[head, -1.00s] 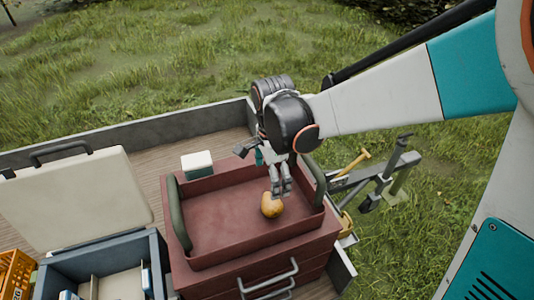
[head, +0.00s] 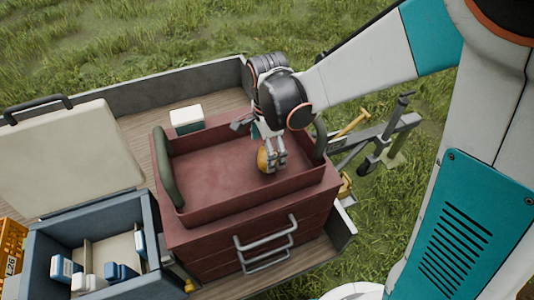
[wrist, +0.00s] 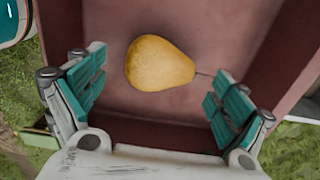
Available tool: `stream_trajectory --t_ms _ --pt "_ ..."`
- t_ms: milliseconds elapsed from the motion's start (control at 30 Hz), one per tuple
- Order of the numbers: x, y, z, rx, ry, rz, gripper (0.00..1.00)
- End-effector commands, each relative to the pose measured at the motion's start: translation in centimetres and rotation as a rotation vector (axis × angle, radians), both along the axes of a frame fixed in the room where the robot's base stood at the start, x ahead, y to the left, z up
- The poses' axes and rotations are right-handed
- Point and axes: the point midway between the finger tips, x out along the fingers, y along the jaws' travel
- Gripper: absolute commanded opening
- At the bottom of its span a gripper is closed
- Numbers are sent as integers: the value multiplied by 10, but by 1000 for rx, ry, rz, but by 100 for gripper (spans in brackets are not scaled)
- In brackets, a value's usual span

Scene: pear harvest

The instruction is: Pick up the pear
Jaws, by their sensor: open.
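The yellow-orange pear (wrist: 158,63) lies on its side on the floor of the red tray top (head: 215,172) of a drawer chest. In the wrist view its stem points right, toward one finger. My gripper (wrist: 158,95) is open, with one teal-padded finger to the left and one to the right. The pear shows between and just beyond the fingertips, apart from both. In the head view the pear (head: 263,160) is partly hidden behind my gripper (head: 275,157), which points down close over it.
The tray has raised red walls and dark green side handles (head: 165,168). An open blue cooler (head: 158,245) with bottles stands at the left front, its pale lid (head: 75,155) raised. A small white-and-green box (head: 187,118) sits behind the tray. The tray's left part is clear.

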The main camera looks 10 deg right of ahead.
Motion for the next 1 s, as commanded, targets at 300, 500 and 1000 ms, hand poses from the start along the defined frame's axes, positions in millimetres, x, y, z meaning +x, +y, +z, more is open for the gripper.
stream_trajectory --t_ms 300,500,1000 --pt "2 0 -39 0 0 0 92" --pt "2 0 -37 0 0 0 90" --pt "2 0 -37 0 0 0 39"
